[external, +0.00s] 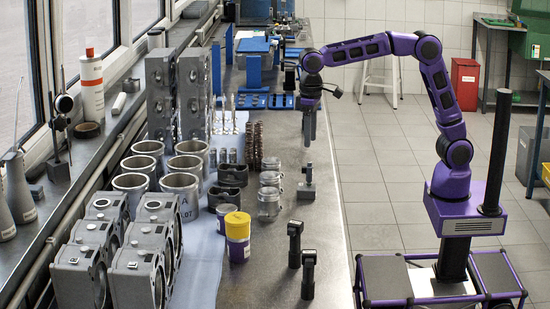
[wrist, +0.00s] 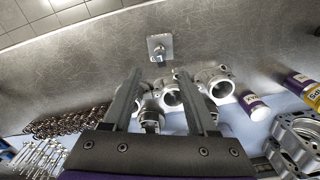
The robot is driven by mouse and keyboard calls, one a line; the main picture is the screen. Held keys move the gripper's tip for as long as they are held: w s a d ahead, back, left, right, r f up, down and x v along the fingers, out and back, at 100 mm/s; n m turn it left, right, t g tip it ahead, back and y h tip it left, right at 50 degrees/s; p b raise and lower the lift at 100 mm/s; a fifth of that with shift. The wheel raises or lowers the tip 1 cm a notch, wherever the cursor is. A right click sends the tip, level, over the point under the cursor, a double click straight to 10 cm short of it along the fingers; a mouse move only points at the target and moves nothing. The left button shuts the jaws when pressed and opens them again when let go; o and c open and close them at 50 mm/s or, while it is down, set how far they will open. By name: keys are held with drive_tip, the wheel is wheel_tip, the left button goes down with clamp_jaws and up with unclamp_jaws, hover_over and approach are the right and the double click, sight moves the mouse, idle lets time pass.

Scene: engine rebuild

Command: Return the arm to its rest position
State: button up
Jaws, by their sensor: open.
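My purple arm (external: 433,75) rises from its base at the right and reaches left, over the steel bench. My gripper (external: 309,140) hangs from it, pointing down above the bench near its right edge. In the wrist view, the two dark fingers of my gripper (wrist: 160,75) stand well apart, with nothing held between them. A small grey part with a square base (external: 306,188) stands on the bench below my gripper. The same square part (wrist: 159,47) lies beyond the fingertips in the wrist view.
Silver ring-shaped housings (external: 269,202) stand left of the square part, with copper-coloured springs (external: 257,145) behind. A yellow-lidded purple can (external: 237,238) and two black upright tools (external: 308,274) are nearer the camera. Blue fixtures (external: 281,101) sit farther back. The bench's right strip is mostly clear.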

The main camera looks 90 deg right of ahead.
drive_tip(key=w+d+r+m+t+h+p, duration=0.1)
drive_tip(key=w+d+r+t+h, duration=0.2)
drive_tip(key=d+r, duration=0.5)
drive_tip(key=w+d+r+t+h+p, duration=0.1)
drive_tip(key=w+d+r+t, duration=0.2)
drive_tip(key=d+r+t, duration=0.35)
drive_tip(key=d+r+t+h, duration=0.15)
drive_tip(key=d+r, duration=0.25)
drive_tip(key=d, duration=1.3)
drive_tip(key=s+a+f+n+g+y, duration=0.15)
drive_tip(key=s+a+f+y, duration=0.25)
drive_tip(key=s+f, duration=0.45)
drive_tip(key=s+a+f+n+g, duration=0.1)
drive_tip(key=s+a+f+n, duration=0.1)
drive_tip(key=s+a, duration=0.55)
drive_tip(key=s+a+f+n+g, duration=0.2)
drive_tip(key=s+a+n, duration=0.15)
drive_tip(key=s, duration=0.65)
drive_tip(key=s+a+f+m+y, duration=0.1)
drive_tip(key=s+a+f+m, duration=0.1)
drive_tip(key=a, duration=0.7)
wheel_tip(320, 180, down, 2)
drive_tip(key=shift+s+a+f+g, duration=0.15)
drive_tip(key=shift+s+g, duration=0.3)
drive_tip(key=shift+s, duration=0.45)
drive_tip(key=shift+y, duration=0.25)
